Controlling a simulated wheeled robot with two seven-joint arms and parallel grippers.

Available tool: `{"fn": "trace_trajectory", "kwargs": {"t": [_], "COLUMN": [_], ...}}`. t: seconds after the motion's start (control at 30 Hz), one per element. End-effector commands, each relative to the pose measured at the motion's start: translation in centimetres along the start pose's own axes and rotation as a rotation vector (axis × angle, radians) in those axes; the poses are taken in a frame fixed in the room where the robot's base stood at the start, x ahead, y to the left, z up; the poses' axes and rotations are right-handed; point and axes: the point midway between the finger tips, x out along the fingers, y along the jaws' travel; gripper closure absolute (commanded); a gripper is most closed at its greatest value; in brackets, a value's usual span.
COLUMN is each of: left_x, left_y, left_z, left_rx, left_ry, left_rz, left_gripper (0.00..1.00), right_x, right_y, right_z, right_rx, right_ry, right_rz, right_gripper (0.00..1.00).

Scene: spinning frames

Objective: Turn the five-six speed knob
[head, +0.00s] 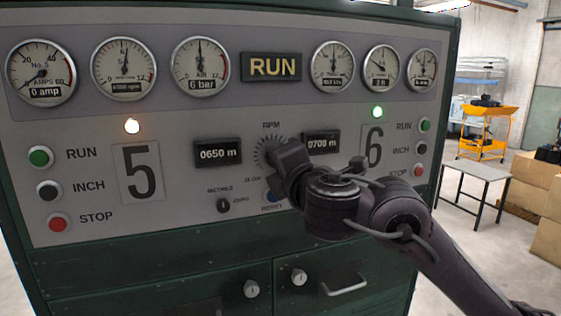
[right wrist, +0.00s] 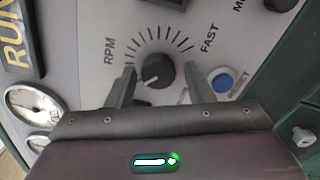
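The speed knob (right wrist: 156,70) is a black round knob with a white pointer mark, inside a ring of tick marks labelled RPM and FAST in the right wrist view. In the head view my right arm hides the knob; part of its tick ring shows left of the gripper. My right gripper (right wrist: 161,76) is open, with one finger on each side of the knob. A small gap seems to show on both sides, but I cannot tell if either finger touches it. My left gripper is in neither view.
A blue button (right wrist: 222,82) lies close beside one finger. A small black metres switch (head: 223,205) sits lower left on the panel. Displays (head: 218,152) flank the dial, and push buttons (head: 58,222) line both sides. A drawer handle (head: 344,285) juts out below.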

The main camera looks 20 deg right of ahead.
Motion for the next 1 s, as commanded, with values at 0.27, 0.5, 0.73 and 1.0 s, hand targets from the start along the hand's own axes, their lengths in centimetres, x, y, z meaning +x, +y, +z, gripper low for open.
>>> {"fn": "trace_trajectory", "kwargs": {"t": [0.27, 0.5, 0.73, 1.0], "left_x": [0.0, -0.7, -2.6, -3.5], "left_y": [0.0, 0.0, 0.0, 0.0], "left_z": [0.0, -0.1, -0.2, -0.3], "left_rx": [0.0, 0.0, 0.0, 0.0], "left_ry": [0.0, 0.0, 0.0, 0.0], "left_rz": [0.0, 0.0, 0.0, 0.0], "left_gripper": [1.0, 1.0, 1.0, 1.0], "right_x": [0.0, -1.8, -5.8, -7.8], "right_y": [0.1, 0.3, 0.5, 0.1], "right_z": [0.1, 0.0, 0.1, 0.1], "right_rx": [0.003, 0.004, 0.003, 0.002], "right_ry": [-0.002, 0.002, 0.001, -0.001], "right_rz": [0.002, 0.003, 0.002, 0.001], "right_gripper": [0.45, 0.45, 0.45, 0.45]}}
